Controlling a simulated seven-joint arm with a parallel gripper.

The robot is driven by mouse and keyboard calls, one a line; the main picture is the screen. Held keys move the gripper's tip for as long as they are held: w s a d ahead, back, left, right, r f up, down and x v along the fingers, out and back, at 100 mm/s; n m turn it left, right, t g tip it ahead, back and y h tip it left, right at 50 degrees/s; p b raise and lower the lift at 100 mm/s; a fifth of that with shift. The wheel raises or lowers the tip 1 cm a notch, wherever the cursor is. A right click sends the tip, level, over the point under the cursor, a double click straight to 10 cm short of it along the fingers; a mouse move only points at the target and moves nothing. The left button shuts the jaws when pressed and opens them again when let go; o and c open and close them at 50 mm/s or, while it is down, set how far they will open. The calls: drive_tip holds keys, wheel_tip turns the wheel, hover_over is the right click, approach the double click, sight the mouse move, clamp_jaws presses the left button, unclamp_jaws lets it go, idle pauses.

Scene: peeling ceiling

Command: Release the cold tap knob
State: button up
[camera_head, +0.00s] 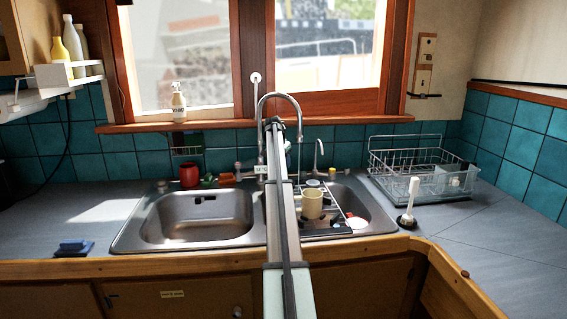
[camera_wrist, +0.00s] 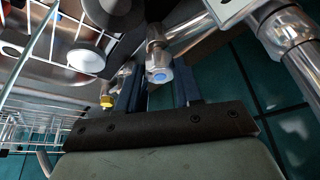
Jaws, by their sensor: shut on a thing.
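The cold tap knob (camera_wrist: 159,75), a metal knob with a light blue cap, sits on the chrome tap's side arm in the wrist view. My gripper (camera_wrist: 158,86) has its two dark blue fingers on either side of this knob and is shut on it. Exact finger contact is partly hidden. The tall chrome tap (camera_wrist: 298,42) rises at the right of the wrist view. In the head view its curved spout (camera_head: 283,96) arches behind my arm, which hides the knob and my fingers.
A steel sink (camera_head: 200,218) lies left of my arm. The right basin holds a rack with a cream mug (camera_head: 312,204). A smaller tap (camera_head: 318,150) stands close on the right, and a wire dish rack (camera_head: 415,172) stands further right. A red pot (camera_head: 189,175) is behind the left basin.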

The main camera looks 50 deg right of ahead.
drive_tip(key=shift+m, duration=0.6)
drive_tip(key=o, duration=1)
drive_tip(key=shift+o, duration=0.2)
drive_tip(key=v, duration=1.3)
drive_tip(key=shift+w+r, duration=0.3)
drive_tip(key=shift+r, duration=0.1)
drive_tip(key=shift+a, duration=0.1)
